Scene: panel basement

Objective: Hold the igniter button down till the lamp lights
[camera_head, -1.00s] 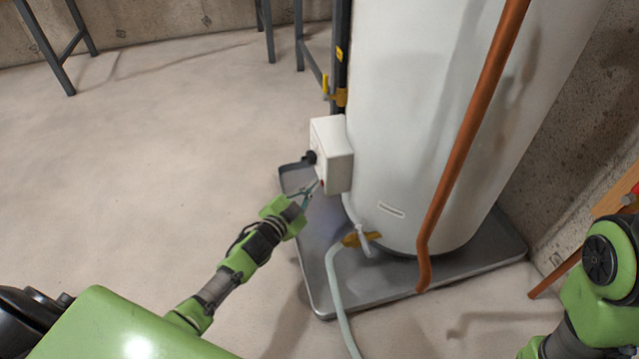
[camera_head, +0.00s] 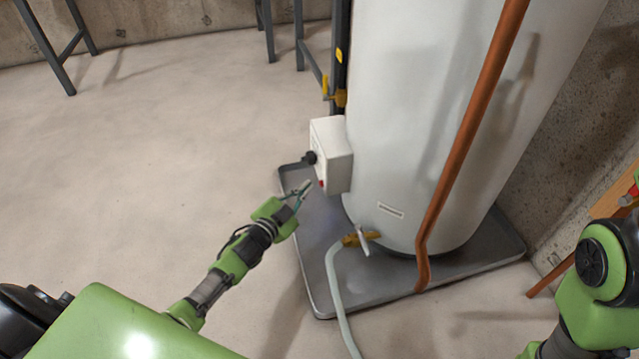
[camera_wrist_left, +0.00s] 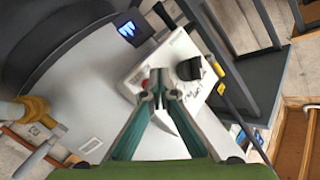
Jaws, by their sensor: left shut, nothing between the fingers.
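The white control box (camera_head: 332,155) sits on the side of the water heater. A small red button (camera_head: 321,184) is low on its front and a black knob (camera_head: 310,157) is above it. My left gripper (camera_head: 306,185) is shut and empty, its tips just left of the red button and seemingly apart from it. In the left wrist view, the fingertips (camera_wrist_left: 159,78) are in front of the box, between the red button (camera_wrist_left: 144,84) and the black knob (camera_wrist_left: 189,68). A small dark window (camera_wrist_left: 131,31) shows blue light there. My right gripper is out of view.
The tall white heater tank (camera_head: 420,120) stands in a grey drip tray (camera_head: 320,265). A copper pipe (camera_head: 470,130) runs down its front. A drain valve (camera_head: 358,238) with a pale hose (camera_head: 338,300) is below the box. The floor to the left is open.

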